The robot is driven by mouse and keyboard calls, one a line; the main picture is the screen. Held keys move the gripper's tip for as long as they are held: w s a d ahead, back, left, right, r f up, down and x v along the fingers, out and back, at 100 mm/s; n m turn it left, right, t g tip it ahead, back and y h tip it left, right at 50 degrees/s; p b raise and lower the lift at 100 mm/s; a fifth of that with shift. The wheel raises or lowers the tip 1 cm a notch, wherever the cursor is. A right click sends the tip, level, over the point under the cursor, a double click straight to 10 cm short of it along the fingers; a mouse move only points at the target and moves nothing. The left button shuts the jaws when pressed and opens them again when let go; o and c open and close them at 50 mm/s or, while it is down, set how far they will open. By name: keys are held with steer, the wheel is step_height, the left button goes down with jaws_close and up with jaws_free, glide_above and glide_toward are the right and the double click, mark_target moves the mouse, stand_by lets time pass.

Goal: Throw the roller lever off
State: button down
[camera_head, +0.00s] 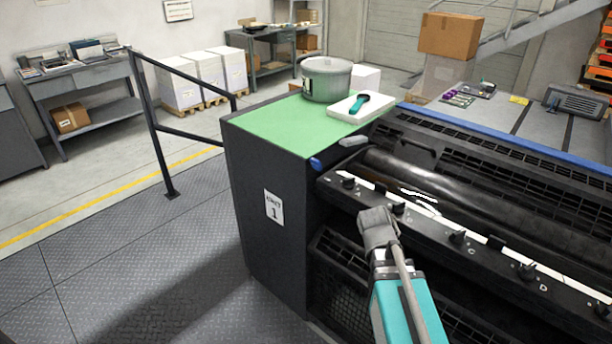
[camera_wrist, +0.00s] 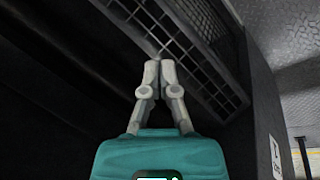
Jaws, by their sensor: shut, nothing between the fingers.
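A small lever with a blue end (camera_head: 316,163) sticks out at the near upper corner of the dark press unit (camera_head: 262,235), beside the ink rollers; it may be the roller lever. The black ink roller (camera_head: 425,185) lies behind a pale rail with several black knobs. My gripper (camera_head: 376,214) is in front of this rail, to the right of and below the blue-ended lever, and apart from it. In the wrist view my gripper (camera_wrist: 159,65) has its fingertips together with nothing between them, near dark panels and a grille (camera_wrist: 205,55). The lever cannot be made out there.
A grey handle-like piece (camera_head: 353,141) lies near the roller's end. A dark railing (camera_head: 158,130) stands left; the plate floor between is clear.

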steer(key=w+a+n+t+h+b, duration=0.2)
steer(key=w+a+t+h+b, duration=0.15)
steer(key=w+h, duration=0.2)
steer(key=n+t+h+b, duration=0.5)
steer(key=n+t+b, duration=0.2)
steer(key=t+b, duration=0.45)
glide_toward(314, 164)
steer(key=s+a+f+t+p, duration=0.2)
steer(key=s+a+f, duration=0.1)
steer(key=s, duration=0.2)
steer(key=shift+w+f+y, duration=0.15)
steer(key=shift+f+y, duration=0.05)
steer(key=shift+y, duration=0.05)
steer(key=shift+w+d, duration=0.1)
steer(key=shift+d, duration=0.05)
steer(key=p+x, duration=0.4)
steer(key=x, duration=0.8)
steer(key=shift+r+p, duration=0.1)
steer(key=shift+p, duration=0.3)
steer(key=shift+x, duration=0.9)
